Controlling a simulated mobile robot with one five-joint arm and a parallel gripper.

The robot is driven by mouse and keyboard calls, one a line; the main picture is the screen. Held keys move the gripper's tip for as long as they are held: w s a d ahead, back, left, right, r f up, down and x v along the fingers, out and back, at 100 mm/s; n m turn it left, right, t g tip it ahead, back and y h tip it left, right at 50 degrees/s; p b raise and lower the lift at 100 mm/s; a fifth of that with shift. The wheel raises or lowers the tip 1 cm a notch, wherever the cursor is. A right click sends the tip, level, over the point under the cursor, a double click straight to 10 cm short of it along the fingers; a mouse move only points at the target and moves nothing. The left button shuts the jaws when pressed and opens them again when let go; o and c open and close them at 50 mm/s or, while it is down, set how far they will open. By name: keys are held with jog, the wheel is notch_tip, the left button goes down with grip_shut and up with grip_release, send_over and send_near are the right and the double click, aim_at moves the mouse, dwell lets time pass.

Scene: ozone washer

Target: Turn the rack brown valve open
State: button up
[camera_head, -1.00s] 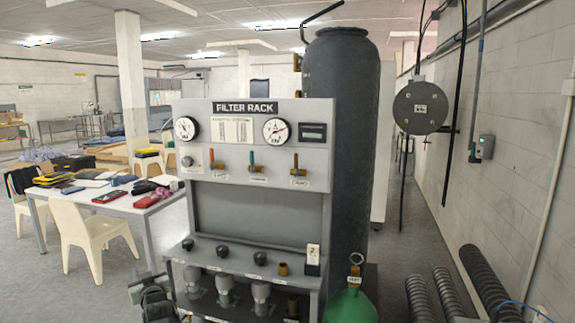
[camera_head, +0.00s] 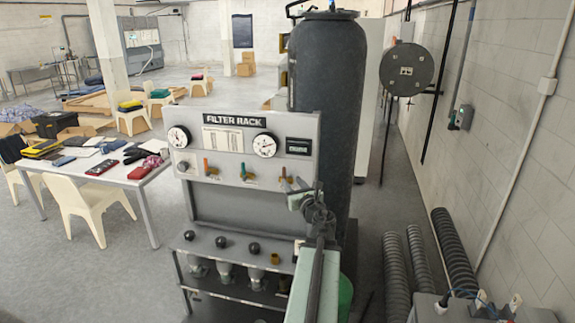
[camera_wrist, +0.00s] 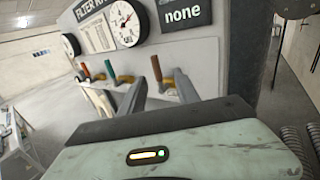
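The rack's brown valve has a brown upright handle (camera_head: 284,174) on a brass body, at the right of the valve row on the grey filter rack (camera_head: 255,187). In the wrist view the brown handle (camera_wrist: 156,70) stands upright just beyond and between my gripper's fingers. My gripper (camera_head: 297,187) is raised in front of the panel, just right of this valve in the head view. In the wrist view my gripper (camera_wrist: 161,80) looks open, with its fingers spread on both sides of the brown valve. Whether a finger touches the valve cannot be told.
A green-handled valve (camera_head: 243,170) and an orange-red-handled valve (camera_head: 206,166) are to the left on the panel. Two round gauges sit above. A tall dark tank (camera_head: 328,100) stands behind the rack. A white table (camera_head: 140,180) is left; ribbed hoses (camera_head: 397,275) lie right.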

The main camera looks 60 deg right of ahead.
aim_at(285, 175)
jog(key=x, duration=0.8)
jog(key=shift+w+a, duration=0.2)
jog(key=shift+w, duration=0.05)
jog(key=shift+a, duration=0.1)
jog(key=shift+c, duration=0.4)
grip_shut()
dwell(0.5)
